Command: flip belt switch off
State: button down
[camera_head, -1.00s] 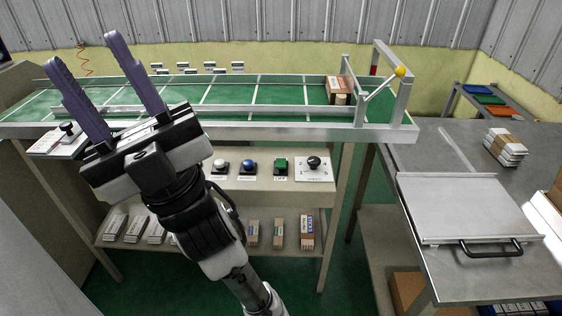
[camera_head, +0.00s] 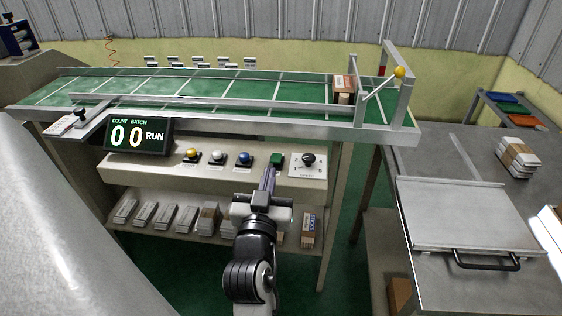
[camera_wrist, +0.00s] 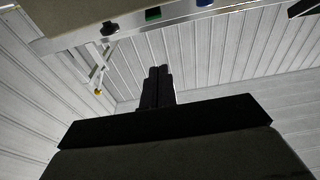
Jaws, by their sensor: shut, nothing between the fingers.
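A green switch (camera_head: 277,159) sits on the front control panel below the conveyor, between a blue button (camera_head: 245,159) and a black speed knob (camera_head: 308,159). I take the green one to be the belt switch; its label and position are too small to read. The display (camera_head: 140,135) shows 0 0 and RUN. My gripper (camera_head: 269,172) is shut and empty, its fingers pointing up just in front of and below the green switch; contact cannot be told. In the wrist view, my closed fingers (camera_wrist: 157,72) are dark, and the green switch (camera_wrist: 153,14) shows at the top edge.
White (camera_head: 217,157) and yellow (camera_head: 192,154) buttons stand to the left on the panel. A shelf below holds several packs (camera_head: 165,217). The conveyor (camera_head: 215,88) runs above, with a carton (camera_head: 343,88) near its right end. A metal table (camera_head: 430,170) stands at right.

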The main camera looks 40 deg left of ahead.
jog(key=shift+a, duration=0.1)
jog(key=r+p, duration=0.1)
jog(key=r, duration=0.1)
send_over(275, 162)
jog(key=shift+s+d+f, duration=0.2)
jog(key=shift+s+d, duration=0.1)
jog(key=shift+s, duration=0.15)
notch_tip(275, 162, down, 3)
jog(key=shift+f, duration=0.65)
